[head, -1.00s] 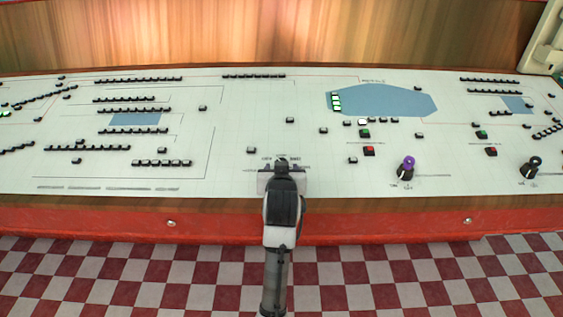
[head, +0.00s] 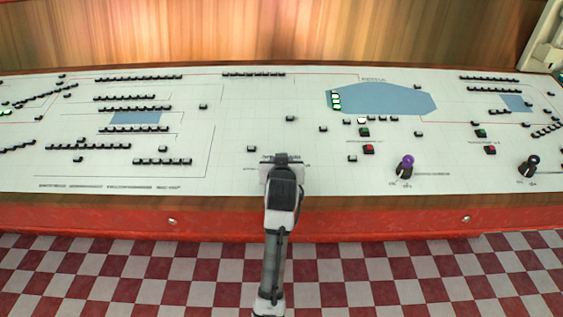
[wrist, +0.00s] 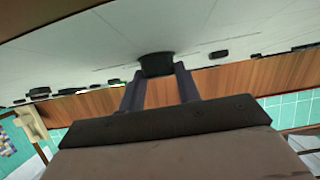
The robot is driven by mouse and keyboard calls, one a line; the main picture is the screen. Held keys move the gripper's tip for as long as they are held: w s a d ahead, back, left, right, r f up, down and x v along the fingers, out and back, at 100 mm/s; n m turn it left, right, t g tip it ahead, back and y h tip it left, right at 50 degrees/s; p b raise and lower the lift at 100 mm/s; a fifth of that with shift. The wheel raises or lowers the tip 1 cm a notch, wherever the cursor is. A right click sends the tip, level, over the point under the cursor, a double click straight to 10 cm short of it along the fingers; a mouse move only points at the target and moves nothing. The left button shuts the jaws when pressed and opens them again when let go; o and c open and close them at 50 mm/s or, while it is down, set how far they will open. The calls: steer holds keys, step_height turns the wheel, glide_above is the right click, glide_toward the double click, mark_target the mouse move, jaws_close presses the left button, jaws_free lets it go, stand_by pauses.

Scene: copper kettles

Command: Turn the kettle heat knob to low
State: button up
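A black knob (wrist: 157,65) stands on the white panel in the wrist view, at the tips of my gripper's two fingers. The fingers are apart, one on each side of it, with no clear slit between them and the knob. I cannot tell whether they press on it. In the head view my gripper (head: 281,160) reaches down to the panel's front middle and hides this knob and its setting. Printed labels beside it are too small to read. Other knobs stand to the right: one with a purple top (head: 406,163) and a black one (head: 530,164).
The broad white panel (head: 225,140) carries several rows of small black buttons, green and red buttons, and blue printed shapes. A red front edge (head: 370,221) runs below it, and wood panelling (head: 280,35) stands behind. The panel around my gripper is mostly bare.

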steer(key=shift+c, duration=0.5)
steer(key=m+h, duration=0.4)
steer(key=shift+w+a+g+b, duration=0.1)
steer(key=shift+a+g+b, duration=0.15)
steer(key=shift+g+b, duration=0.15)
steer(key=m+g+h+b, duration=0.1)
steer(key=m+h, duration=0.1)
steer(key=m+g+h+b, duration=0.1)
steer(key=m+h, duration=0.1)
steer(key=m, duration=0.1)
steer(key=shift+w+a+g, duration=0.1)
steer(key=shift+a+g, duration=0.1)
steer(key=shift+g, duration=0.1)
steer(key=shift+r+m+h, duration=0.1)
steer(key=shift+m+h, duration=0.2)
steer(key=shift+m, duration=0.2)
steer(key=o, duration=1)
steer(key=shift+g, duration=0.3)
steer(key=shift+c, duration=0.2)
